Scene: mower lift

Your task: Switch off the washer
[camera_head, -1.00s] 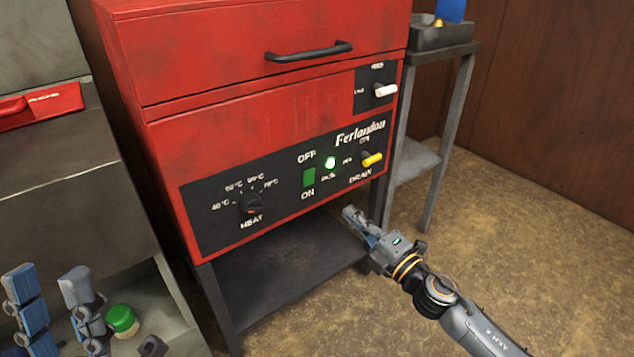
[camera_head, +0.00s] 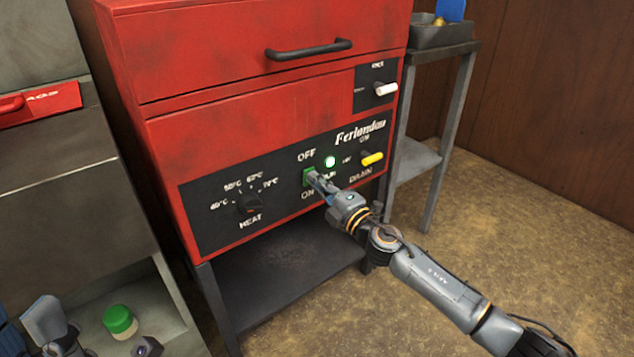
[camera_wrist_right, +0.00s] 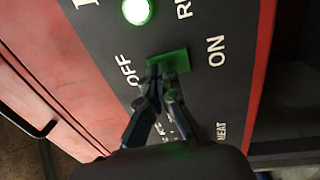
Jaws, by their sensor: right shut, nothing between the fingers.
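The washer (camera_head: 235,115) is a red cabinet with a black control panel. Its green rocker switch (camera_head: 308,176) sits between the OFF label above and the ON label below. The round indicator light (camera_head: 330,161) glows green; it also shows lit in the right wrist view (camera_wrist_right: 136,11). My right gripper (camera_head: 316,179) is shut and empty, its fingertips at the switch and covering part of it. In the right wrist view the fingertips (camera_wrist_right: 160,75) appear to touch the OFF-side end of the green switch (camera_wrist_right: 174,62). My left gripper (camera_head: 25,325) is partly cut off at the lower left, fingers apart.
A black HEAT knob (camera_head: 250,203) is left of the switch, and a yellow DRAIN lever (camera_head: 371,158) is right of it. A white lever (camera_head: 385,90) sits higher. A green-capped container (camera_head: 121,321) stands low at left. A metal stand (camera_head: 450,130) is at right.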

